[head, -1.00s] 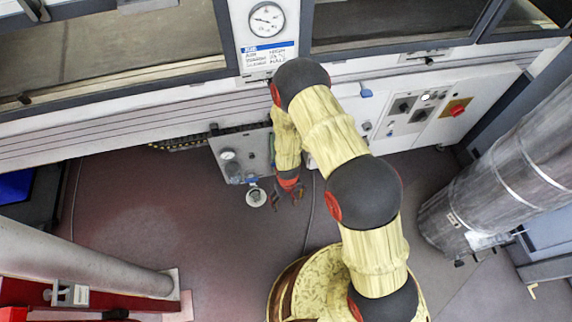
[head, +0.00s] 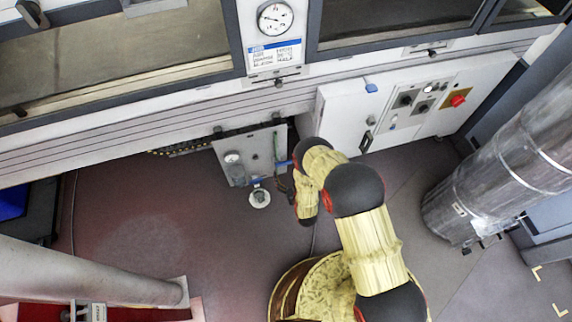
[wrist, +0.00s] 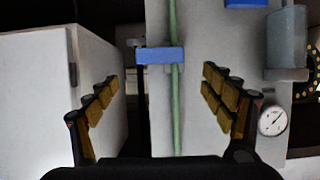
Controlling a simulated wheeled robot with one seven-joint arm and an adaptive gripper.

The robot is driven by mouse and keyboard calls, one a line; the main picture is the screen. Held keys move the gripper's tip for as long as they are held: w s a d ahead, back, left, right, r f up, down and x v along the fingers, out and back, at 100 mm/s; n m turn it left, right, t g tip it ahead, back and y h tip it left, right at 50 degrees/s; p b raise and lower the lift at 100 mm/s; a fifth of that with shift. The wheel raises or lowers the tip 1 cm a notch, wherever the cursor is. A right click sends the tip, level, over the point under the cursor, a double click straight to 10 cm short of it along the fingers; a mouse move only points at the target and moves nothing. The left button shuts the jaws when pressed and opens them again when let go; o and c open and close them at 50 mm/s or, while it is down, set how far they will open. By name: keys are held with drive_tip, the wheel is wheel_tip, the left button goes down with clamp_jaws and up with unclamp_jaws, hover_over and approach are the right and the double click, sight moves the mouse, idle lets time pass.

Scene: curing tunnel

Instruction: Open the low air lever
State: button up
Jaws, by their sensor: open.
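A blue lever (wrist: 160,55) crosses a thin green pipe (wrist: 173,110) on a grey panel in the wrist view, at right angles to the pipe. I take it as the low air lever; it also shows in the head view (head: 284,163), beside my arm. My gripper (wrist: 160,76) is open and empty. Its fingers stand to either side of the pipe in the picture, with the lever just beyond the tips, and no contact is visible. In the head view my forearm hides most of the gripper.
The grey panel (head: 238,172) also carries a gauge (wrist: 272,120) and a grey cylinder (wrist: 286,38). Another blue part (wrist: 245,2) shows at the wrist view's top edge. A white cabinet (wrist: 40,95) stands close beside the left finger.

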sight(284, 163)
drive_tip(key=b+x, duration=0.3)
drive_tip(key=x, duration=0.4)
drive_tip(key=shift+s, duration=0.1)
drive_tip(key=shift+w+a+f, duration=0.1)
drive_tip(key=shift+w, duration=0.3)
drive_tip(key=c, duration=1.7)
